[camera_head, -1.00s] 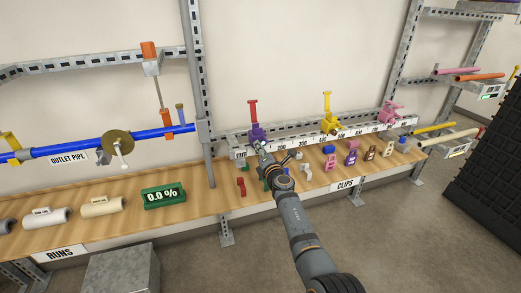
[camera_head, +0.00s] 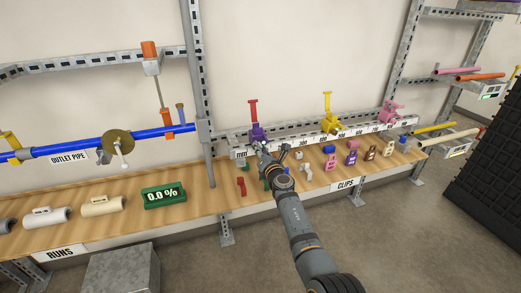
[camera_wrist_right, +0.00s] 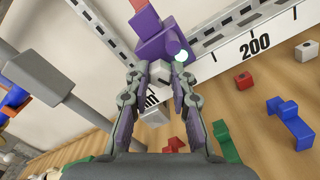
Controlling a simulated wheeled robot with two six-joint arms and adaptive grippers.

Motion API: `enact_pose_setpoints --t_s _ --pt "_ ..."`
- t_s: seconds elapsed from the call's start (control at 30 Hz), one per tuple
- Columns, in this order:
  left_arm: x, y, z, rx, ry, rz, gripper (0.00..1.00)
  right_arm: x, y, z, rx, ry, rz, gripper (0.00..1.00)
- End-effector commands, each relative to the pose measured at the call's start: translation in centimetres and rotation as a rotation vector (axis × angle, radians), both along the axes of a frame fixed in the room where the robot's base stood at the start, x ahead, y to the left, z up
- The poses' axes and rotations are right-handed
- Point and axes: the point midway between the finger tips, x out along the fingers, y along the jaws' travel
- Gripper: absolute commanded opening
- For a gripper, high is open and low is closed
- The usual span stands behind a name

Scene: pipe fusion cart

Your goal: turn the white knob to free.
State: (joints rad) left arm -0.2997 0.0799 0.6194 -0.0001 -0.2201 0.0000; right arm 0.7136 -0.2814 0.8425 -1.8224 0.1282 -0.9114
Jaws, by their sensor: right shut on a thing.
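The white knob (camera_wrist_right: 158,76) shows in the right wrist view as a small pale block with a dark mark, below the purple clamp (camera_wrist_right: 160,38). My right gripper (camera_wrist_right: 160,68) is shut on it, with a finger on each side. In the head view the purple clamp (camera_head: 258,132) sits at the left end of the ruled rail, and my right gripper (camera_head: 265,150) is just in front of it. The knob is hidden there behind the gripper. My left gripper is in neither view.
The ruled rail (camera_head: 308,138) also carries a yellow clamp (camera_head: 330,123) and a pink clamp (camera_head: 391,112). Several small coloured clips lie on the wooden shelf (camera_head: 218,203) below. A green display (camera_head: 163,197) reads 0.0 %. A blue pipe (camera_head: 75,146) runs at left.

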Motion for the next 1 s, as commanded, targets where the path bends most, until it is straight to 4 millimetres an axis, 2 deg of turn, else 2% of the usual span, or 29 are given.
enact_pose_setpoints --t_s 0.4,0.9,0.93,1.0 --pt "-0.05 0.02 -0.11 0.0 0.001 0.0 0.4 -0.01 0.03 0.0 -0.165 -0.054 0.0 0.0" --pt "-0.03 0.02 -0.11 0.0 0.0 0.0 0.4 -0.01 0.03 0.0 -0.184 -0.06 0.0 0.0" --pt "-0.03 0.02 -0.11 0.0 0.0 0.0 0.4 -0.01 0.03 0.0 -0.184 -0.06 0.0 0.25" --pt "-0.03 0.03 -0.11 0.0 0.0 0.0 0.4 -0.01 0.03 0.01 -0.184 -0.06 0.0 0.35"
